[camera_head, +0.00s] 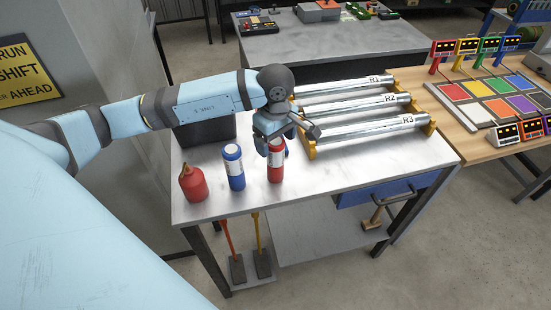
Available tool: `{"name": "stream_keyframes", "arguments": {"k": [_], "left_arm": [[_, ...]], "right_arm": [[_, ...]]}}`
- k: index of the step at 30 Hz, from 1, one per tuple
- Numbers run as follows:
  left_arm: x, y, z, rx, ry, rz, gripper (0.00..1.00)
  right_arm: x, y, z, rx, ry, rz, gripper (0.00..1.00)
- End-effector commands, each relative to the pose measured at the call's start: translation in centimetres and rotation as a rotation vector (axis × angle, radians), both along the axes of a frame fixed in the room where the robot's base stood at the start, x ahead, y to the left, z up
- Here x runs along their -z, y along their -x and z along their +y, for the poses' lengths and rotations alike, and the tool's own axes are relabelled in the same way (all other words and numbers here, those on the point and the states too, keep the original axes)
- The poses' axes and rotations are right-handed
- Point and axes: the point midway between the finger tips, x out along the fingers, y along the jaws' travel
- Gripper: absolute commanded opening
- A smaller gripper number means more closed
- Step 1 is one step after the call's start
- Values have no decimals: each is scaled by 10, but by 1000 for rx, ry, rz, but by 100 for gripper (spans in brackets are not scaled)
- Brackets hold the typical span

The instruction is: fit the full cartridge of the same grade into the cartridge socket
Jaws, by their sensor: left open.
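A blue cartridge (236,181) with a white label stands upright near the front of the metal bench (330,176). A red cartridge (275,174) with a pale label stands upright to its right. My left gripper (275,146) is open and points down at the red cartridge's top, overlapping it in the picture; I cannot tell whether they touch. A bit of blue shows just behind the red cartridge, mostly hidden. I cannot make out the cartridge socket or the grade marks. My right gripper is out of view.
A red oil can (192,184) stands left of the cartridges. A dark bin (207,134) is partly behind my left arm. Metal rollers marked R1, R2 and R3 (370,127) lie in a yellow-ended rack. The bench's front right is clear. A wooden table (463,143) with coloured panels adjoins at right.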

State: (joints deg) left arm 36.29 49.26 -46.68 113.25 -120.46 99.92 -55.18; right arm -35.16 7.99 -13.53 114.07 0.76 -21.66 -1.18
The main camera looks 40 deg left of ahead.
Motion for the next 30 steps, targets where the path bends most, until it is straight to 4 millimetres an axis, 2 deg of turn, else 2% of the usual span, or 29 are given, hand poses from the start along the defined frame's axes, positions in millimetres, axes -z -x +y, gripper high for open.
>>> {"name": "stream_keyframes", "arguments": {"k": [3, 7, 16, 17, 25, 30], "left_arm": [[17, -3, 2, -2, 1, 5, 80], [35, -3, 2, 0, 1, 3, 80], [41, -3, 3, 1, 0, 1, 80], [41, -3, 3, 1, 0, 1, 76], [41, -3, 3, 1, 1, 1, 14], [40, -4, 2, 1, 1, 0, 13]], "right_arm": [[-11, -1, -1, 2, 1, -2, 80], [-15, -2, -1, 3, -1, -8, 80], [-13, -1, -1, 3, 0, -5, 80], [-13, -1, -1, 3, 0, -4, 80], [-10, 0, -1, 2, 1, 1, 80], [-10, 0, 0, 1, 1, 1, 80]]}}
